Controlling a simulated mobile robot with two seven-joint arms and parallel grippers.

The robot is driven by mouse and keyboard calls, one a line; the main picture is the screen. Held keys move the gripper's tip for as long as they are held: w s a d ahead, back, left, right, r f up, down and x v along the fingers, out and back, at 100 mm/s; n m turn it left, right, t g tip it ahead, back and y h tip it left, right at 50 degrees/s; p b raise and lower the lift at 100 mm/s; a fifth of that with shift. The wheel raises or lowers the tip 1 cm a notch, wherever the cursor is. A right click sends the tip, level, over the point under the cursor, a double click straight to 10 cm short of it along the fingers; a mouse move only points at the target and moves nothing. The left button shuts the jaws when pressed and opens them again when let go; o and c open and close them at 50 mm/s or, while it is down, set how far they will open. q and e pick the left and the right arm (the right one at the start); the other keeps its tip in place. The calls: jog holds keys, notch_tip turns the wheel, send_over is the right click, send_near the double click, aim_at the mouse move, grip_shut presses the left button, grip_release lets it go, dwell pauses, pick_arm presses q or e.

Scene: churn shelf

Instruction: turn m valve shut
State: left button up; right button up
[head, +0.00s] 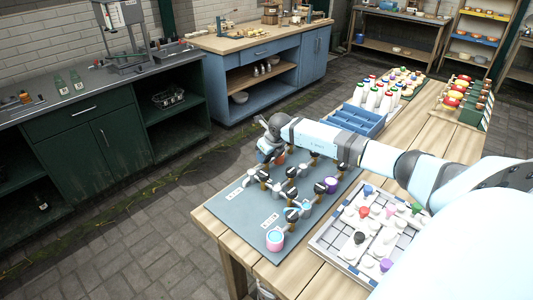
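A grey mat (239,219) on the wooden table carries several small dark valves with round knobs, linked by pipes; one dark valve (292,194) stands near the middle. White labels (269,221) lie on the mat, too small to read, so I cannot tell which valve is m. My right arm reaches in from the right, and my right gripper (268,147) is over the mat's far end, close to an orange-red thing (279,157). Its fingers are too small and hidden to judge. My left gripper is out of view.
A white tray of bottles with coloured caps (336,239) sits right of the mat, partly under my arm. A blue crate (356,119) and white bottles (372,98) stand behind. Green and blue cabinets (265,75) line the wall. The floor between is mostly clear.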

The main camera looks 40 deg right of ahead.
jog(key=m+h, duration=0.1)
jog(key=m, duration=0.1)
jog(key=shift+m, duration=0.4)
jog(key=m, duration=0.2)
jog(key=m+h+b, duration=0.1)
jog(key=m, duration=0.1)
jog(key=shift+a+g+h, duration=0.1)
jog(key=shift+g+h, duration=0.2)
jog(key=shift+g, duration=0.1)
jog(key=shift+m, duration=0.8)
jog(key=o, duration=0.9)
